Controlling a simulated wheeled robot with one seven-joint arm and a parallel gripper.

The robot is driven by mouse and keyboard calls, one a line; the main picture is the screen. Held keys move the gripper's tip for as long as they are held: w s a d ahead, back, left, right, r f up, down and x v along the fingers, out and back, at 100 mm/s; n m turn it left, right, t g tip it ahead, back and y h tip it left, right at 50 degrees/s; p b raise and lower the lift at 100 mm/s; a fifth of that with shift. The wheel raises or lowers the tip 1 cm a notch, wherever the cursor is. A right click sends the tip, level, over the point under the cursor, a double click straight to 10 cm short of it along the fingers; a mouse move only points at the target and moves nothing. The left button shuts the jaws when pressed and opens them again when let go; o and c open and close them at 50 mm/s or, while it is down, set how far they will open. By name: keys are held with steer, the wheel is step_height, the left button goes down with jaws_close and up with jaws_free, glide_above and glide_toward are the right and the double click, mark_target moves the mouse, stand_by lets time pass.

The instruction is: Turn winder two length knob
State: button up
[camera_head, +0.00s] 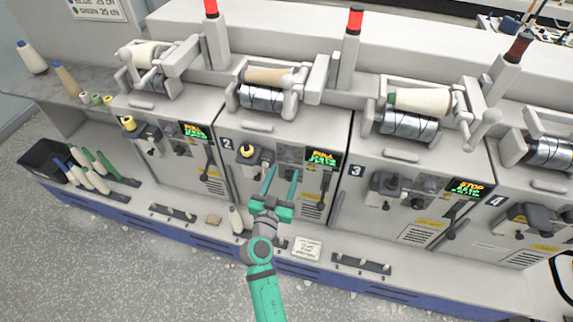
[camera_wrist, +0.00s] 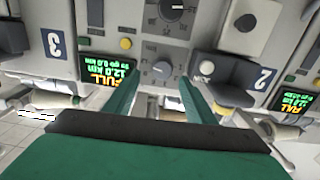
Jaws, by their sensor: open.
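Winder two carries a blue "2" plate (camera_head: 227,143) and a lit display (camera_head: 323,158) reading FULL. In the wrist view its display (camera_wrist: 118,72) reads FULL, 12.0 km, upside down. A round grey knob (camera_wrist: 162,70) with markings around it sits on the panel beside that display. My gripper (camera_head: 282,172) is in front of winder two's panel, its two green fingers apart and empty. In the wrist view my gripper (camera_wrist: 159,84) has its fingertips on either side of the knob, just short of it in the picture. I cannot tell whether they touch it.
A black dial (camera_wrist: 178,8) and a yellow button (camera_wrist: 125,44) are near the knob. A dark housing (camera_wrist: 232,75) projects close to one finger. Winder three (camera_head: 385,187) stands to the right in the head view. A white card (camera_head: 307,248) lies on the ledge below.

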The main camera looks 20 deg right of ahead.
mark_target(287, 160)
steer(key=shift+x, duration=2.5)
steer(key=shift+w+a, duration=0.1)
steer(key=shift+a, duration=0.1)
steer(key=c, duration=1)
